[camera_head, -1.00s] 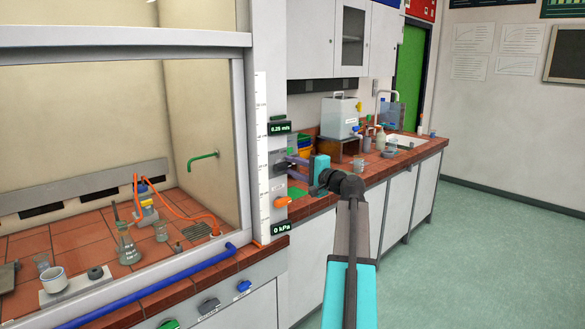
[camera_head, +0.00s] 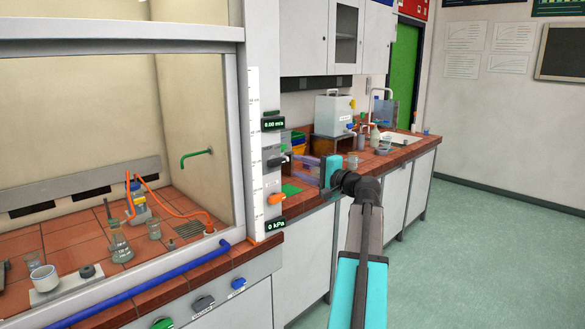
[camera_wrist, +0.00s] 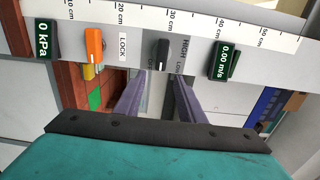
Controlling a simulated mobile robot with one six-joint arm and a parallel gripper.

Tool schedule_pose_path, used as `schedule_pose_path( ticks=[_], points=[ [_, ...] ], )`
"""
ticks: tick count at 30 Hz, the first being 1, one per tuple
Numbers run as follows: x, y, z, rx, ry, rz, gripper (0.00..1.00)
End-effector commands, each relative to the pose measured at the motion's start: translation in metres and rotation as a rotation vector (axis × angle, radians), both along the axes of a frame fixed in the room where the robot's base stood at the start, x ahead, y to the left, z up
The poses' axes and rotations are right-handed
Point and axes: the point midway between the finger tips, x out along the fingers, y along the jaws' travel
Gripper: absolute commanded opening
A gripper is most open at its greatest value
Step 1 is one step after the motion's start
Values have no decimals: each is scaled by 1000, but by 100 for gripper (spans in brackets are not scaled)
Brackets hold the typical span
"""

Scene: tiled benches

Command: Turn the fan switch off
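The fan switch (camera_wrist: 162,54) is a black knob on the grey fume hood post, with HIGH, LOW and a partly hidden label beside it. In the head view the switch (camera_head: 277,161) sits below the airflow display (camera_head: 273,123), which reads 0.00 m/s; this display also shows in the wrist view (camera_wrist: 228,62). My gripper (camera_wrist: 160,76) is open, its two purple fingers apart and empty, with the tips just short of the knob or beside it; contact cannot be told. In the head view my gripper (camera_head: 293,160) points left at the post.
An orange LOCK knob (camera_wrist: 95,45) and a 0 kPa display (camera_wrist: 43,40) are on the same post. Glassware and orange tubing stand in the hood on the left. The bench (camera_head: 388,165) behind my arm holds beakers and bottles. The floor at right is clear.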

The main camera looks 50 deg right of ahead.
Motion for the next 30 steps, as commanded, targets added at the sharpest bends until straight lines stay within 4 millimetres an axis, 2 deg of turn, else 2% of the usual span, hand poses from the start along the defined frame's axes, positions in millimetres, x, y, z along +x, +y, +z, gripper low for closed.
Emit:
schedule_pose_path(
  ticks=[6, 13, 18, 30],
  points=[
    [-37, 3, -2, 1, 0, -1, 36],
    [-62, 5, -1, 1, -1, 0, 36],
    [-69, 5, 0, 1, -1, 0, 36],
    [-69, 5, 0, 1, 0, 1, 36]
  ],
)
